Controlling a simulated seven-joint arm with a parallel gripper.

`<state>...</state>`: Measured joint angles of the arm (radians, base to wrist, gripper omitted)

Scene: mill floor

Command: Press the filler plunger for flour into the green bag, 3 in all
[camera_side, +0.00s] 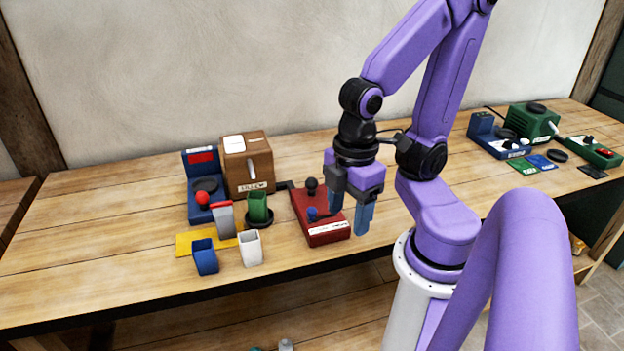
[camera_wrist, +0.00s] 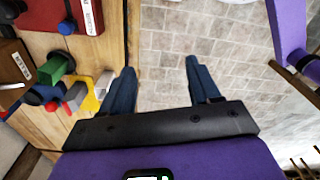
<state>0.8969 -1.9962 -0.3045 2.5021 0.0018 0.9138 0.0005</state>
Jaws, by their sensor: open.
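The green bag (camera_side: 258,207) stands upright on a black round dish in front of the brown box (camera_side: 247,165), which has a pale label and a lever on its front. The green bag also shows at the left of the wrist view (camera_wrist: 50,70). I cannot tell for sure which part is the filler plunger; flour is not visible. My gripper (camera_side: 349,212) is open and empty, pointing down to the right of the red box (camera_side: 325,228), near the table's front edge. In the wrist view my fingers (camera_wrist: 159,68) are apart with only floor tiles between them.
The red box carries a black knob (camera_side: 311,183) and a blue knob (camera_side: 313,212). A white cup-like bag (camera_side: 249,250), a blue one (camera_side: 205,258) and a grey one with red top (camera_side: 225,222) stand near a yellow mat (camera_side: 187,243). A blue device (camera_side: 192,170) stands behind.

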